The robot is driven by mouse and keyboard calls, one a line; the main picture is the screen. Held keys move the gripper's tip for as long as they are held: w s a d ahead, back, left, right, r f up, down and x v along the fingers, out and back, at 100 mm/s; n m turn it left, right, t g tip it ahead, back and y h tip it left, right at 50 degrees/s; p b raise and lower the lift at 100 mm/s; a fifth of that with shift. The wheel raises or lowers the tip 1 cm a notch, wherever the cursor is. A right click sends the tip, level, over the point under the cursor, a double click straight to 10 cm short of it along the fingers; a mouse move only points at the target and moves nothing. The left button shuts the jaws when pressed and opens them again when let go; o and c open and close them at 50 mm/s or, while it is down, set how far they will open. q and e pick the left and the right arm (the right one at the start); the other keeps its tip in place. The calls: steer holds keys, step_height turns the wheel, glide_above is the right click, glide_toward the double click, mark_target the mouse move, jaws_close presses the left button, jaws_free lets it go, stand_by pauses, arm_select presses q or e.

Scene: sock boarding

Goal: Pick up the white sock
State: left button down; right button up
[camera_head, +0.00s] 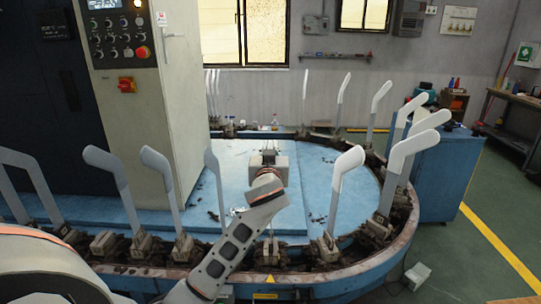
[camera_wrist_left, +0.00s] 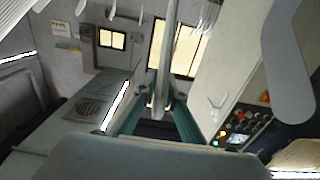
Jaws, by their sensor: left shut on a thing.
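My left gripper (camera_head: 268,152) is reached out over the middle of the blue round table, at the end of the grey arm. In the left wrist view the left gripper (camera_wrist_left: 158,103) is shut on a pale thin upright thing, which looks like the white sock (camera_wrist_left: 163,55) seen edge-on. Whether a board is inside it I cannot tell. In the head view my arm and gripper hide what is held. My right gripper is not in view.
Several pale foot-shaped boards stand around the blue table (camera_head: 229,165), close by on both sides, including one to the right (camera_head: 345,165) and one to the left (camera_head: 157,168). A machine cabinet with a control panel (camera_head: 122,35) rises behind left. Green floor lies right.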

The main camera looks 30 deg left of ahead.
arm_select(q)
step_height(320, 180, up, 18)
steer(key=p, duration=0.2)
steer(key=shift+r, duration=0.15)
stand_by(0.5)
